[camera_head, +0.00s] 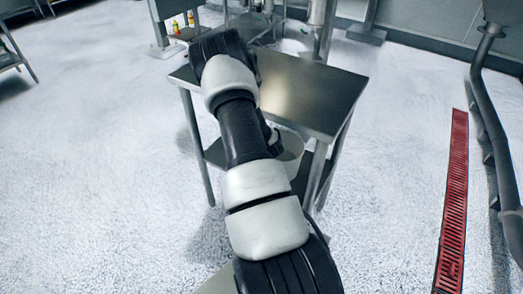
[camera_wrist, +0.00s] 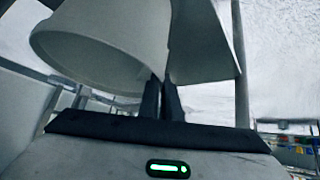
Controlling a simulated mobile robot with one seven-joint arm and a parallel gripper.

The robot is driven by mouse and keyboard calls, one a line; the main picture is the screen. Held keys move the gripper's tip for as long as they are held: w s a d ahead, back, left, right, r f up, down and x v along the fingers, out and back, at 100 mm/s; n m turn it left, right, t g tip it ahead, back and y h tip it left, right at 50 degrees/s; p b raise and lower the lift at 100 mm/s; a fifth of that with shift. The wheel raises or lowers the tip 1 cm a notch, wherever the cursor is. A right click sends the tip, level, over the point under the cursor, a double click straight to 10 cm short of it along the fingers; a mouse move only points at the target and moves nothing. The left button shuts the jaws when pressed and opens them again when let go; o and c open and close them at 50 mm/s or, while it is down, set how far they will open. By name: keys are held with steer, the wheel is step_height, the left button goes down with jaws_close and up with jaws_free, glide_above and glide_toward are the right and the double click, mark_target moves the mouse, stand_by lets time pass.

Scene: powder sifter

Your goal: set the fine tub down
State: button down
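In the wrist view, a pale grey-white tub (camera_wrist: 100,48) with a round rim fills the upper left. Another pale surface (camera_wrist: 205,45) stands to its right, and I cannot tell whether it is part of the same tub. My gripper (camera_wrist: 164,82) has its two dark fingers close together at the tub's edge and appears shut on its wall. The fingertips are partly hidden. In the head view, a pale tub (camera_head: 292,150) shows beside my arm, just below the near edge of the steel table (camera_head: 310,95). My arm hides part of it and the fingers.
The steel table's top is bare where visible; a lower shelf (camera_head: 214,153) is under it. A red floor grating (camera_head: 453,200) and dark pipes (camera_head: 492,120) are at right. Other metal furniture stands at the back.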

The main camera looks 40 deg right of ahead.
steer(key=c, duration=2)
jaws_free()
steer(key=p+v, duration=0.3)
steer(key=v, duration=0.9)
